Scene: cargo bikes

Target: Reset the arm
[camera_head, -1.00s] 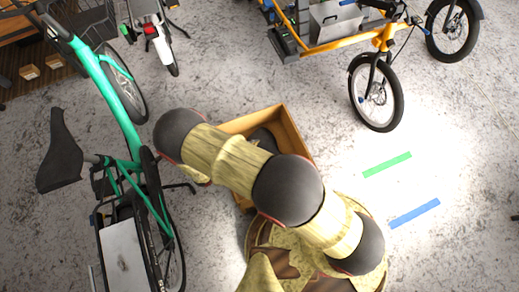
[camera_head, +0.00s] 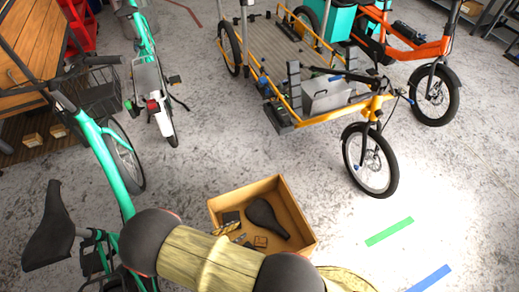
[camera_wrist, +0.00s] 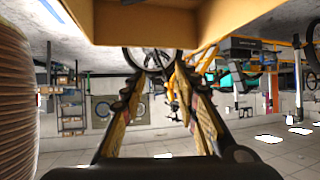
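My gripper (camera_wrist: 157,72) shows in the wrist view with its two fingers apart and nothing between them. In the head view, the gripper is out of sight; only my arm's links show along the bottom edge. An open wooden box (camera_head: 301,225) stands on the floor just beyond my arm. It holds a black saddle (camera_head: 266,217) and several small items. A wooden surface, likely this box (camera_wrist: 150,22), fills the top of the upside-down wrist view.
A teal bike (camera_head: 110,165) stands close on the left. A yellow cargo bike (camera_head: 345,112) stands ahead, with an orange bike (camera_head: 430,50) behind it. A wooden rack (camera_head: 30,45) is at far left. Green (camera_head: 389,231) and blue (camera_head: 430,279) floor strips lie right, on clear floor.

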